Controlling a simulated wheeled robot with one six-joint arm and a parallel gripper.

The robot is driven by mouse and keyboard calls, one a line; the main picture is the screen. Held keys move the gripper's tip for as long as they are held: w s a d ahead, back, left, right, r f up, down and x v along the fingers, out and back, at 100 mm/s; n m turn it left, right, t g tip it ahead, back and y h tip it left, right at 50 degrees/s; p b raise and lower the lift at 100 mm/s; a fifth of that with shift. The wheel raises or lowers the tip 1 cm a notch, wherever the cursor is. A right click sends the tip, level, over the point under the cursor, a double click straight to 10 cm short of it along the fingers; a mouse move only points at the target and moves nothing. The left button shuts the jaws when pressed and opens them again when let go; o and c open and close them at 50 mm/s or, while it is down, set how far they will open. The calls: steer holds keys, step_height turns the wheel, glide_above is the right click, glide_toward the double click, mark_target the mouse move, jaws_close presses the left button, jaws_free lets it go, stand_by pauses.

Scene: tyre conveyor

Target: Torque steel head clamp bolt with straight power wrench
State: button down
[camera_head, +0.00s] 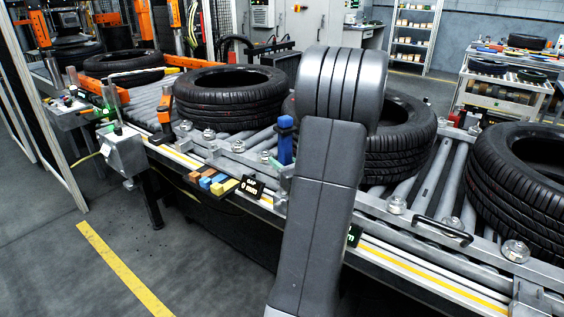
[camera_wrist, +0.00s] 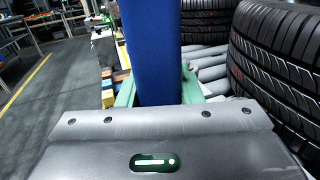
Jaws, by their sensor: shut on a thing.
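A blue upright tool, which looks like the straight power wrench (camera_head: 285,140), stands over the conveyor's near rail. In the wrist view the blue wrench (camera_wrist: 152,50) fills the top middle, between the pale green fingers of my gripper (camera_wrist: 158,93). My gripper is shut on it. The wrench's lower end is hidden in both views. Several silver round bolt heads sit along the near rail, among them one left of the wrench (camera_head: 238,146) and one to the right (camera_head: 396,205). I cannot tell which is the steel head clamp bolt, or whether the wrench touches one.
Black tyres lie on the roller conveyor, one behind the wrench (camera_head: 229,97) and one at far right (camera_head: 530,180). Coloured blocks (camera_head: 212,181) and a small black sign (camera_head: 252,187) sit on the near edge. A black handle (camera_head: 444,230) rises from the rail. The floor at front left is clear.

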mark_target(282, 146)
steer(key=shift+f+b, duration=0.85)
steer(key=shift+f, duration=0.15)
stand_by(1.2)
steer(key=shift+r, duration=0.1)
steer(key=shift+r+p, duration=2.5)
steer(key=shift+r, duration=1.05)
